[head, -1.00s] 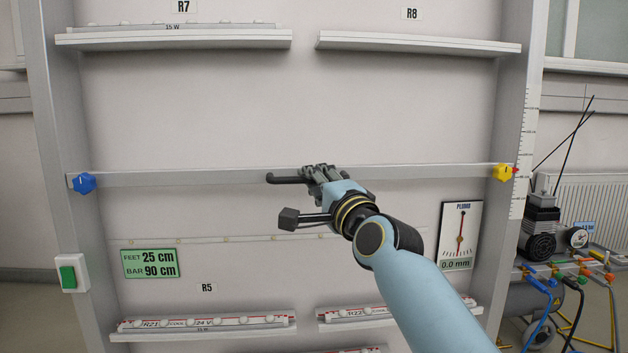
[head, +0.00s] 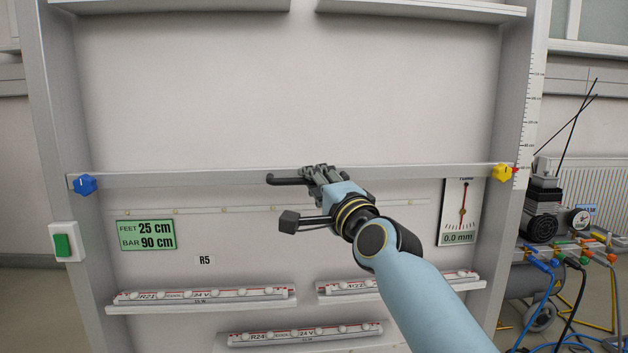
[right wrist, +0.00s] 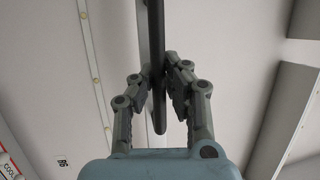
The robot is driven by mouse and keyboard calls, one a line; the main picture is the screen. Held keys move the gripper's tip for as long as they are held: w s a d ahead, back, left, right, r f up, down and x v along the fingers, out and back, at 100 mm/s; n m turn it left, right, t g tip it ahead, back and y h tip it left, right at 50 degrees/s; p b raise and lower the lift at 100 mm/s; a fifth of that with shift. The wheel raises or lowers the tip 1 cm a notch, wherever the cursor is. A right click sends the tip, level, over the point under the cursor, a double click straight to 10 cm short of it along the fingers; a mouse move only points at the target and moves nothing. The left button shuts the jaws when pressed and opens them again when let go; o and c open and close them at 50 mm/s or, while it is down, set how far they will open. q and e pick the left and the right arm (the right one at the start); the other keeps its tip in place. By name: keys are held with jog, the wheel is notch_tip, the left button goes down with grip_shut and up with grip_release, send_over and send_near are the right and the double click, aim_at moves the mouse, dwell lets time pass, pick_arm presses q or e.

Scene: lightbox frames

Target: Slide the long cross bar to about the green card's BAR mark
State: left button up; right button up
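The long cross bar (head: 230,178) spans the rack between its side posts, roughly level. A blue knob (head: 84,184) is at its left end and a yellow knob (head: 502,172) at its right. A red pointer by the yellow knob meets the scale (head: 523,130), whose figures are too small to read surely. The green card (head: 147,235) reads FEET 25 cm, BAR 90 cm. My right gripper (head: 312,175) is shut on the bar's dark handle (head: 285,180); in the right wrist view the handle (right wrist: 158,110) runs between the fingers. My left gripper is not in view.
The plumb gauge (head: 460,215) shows 0.0 mm, its top covered by the bar. Lower shelves (head: 200,307) hold light strips. A thin dotted rail (head: 270,209) lies just below the bar. Upper shelves are at the top edge. A compressor and hoses (head: 545,225) stand right.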

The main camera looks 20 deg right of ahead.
jog(key=o, duration=0.5)
jog(key=shift+c, duration=0.2)
jog(key=v, duration=1.2)
jog(key=shift+c, duration=0.2)
